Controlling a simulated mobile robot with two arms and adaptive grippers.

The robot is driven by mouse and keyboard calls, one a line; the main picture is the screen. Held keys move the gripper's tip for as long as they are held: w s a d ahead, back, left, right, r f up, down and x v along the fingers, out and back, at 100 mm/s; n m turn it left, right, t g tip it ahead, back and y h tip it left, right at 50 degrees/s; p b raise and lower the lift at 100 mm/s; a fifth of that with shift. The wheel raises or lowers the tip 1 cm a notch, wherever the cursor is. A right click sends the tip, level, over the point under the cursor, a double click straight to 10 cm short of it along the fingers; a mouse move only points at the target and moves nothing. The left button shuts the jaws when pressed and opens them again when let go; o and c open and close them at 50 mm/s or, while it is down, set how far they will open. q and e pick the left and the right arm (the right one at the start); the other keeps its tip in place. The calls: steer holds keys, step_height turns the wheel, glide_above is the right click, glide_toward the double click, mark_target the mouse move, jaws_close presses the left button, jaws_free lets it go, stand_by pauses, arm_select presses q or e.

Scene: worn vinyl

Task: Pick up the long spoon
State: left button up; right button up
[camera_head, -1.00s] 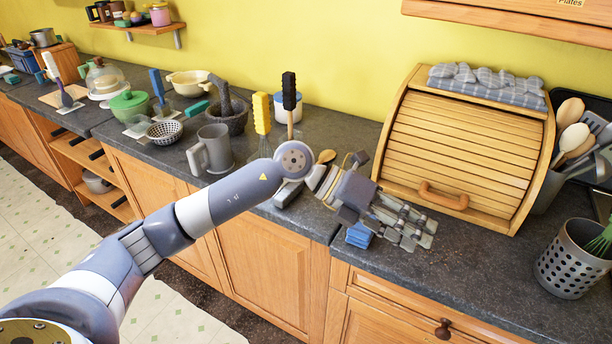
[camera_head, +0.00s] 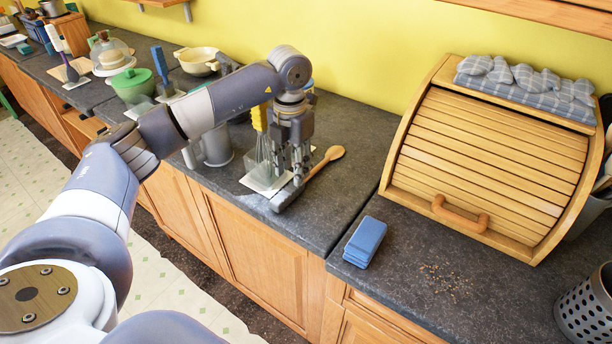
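I cannot tell whether the fingers touch the spoon. A dark grey, bar-like object (camera_head: 285,198) lies just below the fingertips, near the counter's front edge. My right gripper is not in view.
A yellow-handled whisk (camera_head: 263,148) stands on a white tile (camera_head: 259,184) close left of the gripper. A grey mug (camera_head: 216,145) is farther left. A blue sponge (camera_head: 364,242) and a wooden bread box (camera_head: 490,150) are to the right. Counter right of the spoon is clear.

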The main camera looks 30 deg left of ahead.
mark_target(293, 186)
arm_select(q)
steer(key=shift+f, duration=0.4)
steer(key=shift+w+f, duration=0.15)
steer(key=shift+f, duration=0.15)
step_height(293, 186, down, 4)
steer(key=shift+f+p, duration=0.2)
steer(key=shift+p, duration=0.85)
steer(key=shift+a+f, duration=0.1)
steer(key=shift+f, duration=0.1)
jaws_close()
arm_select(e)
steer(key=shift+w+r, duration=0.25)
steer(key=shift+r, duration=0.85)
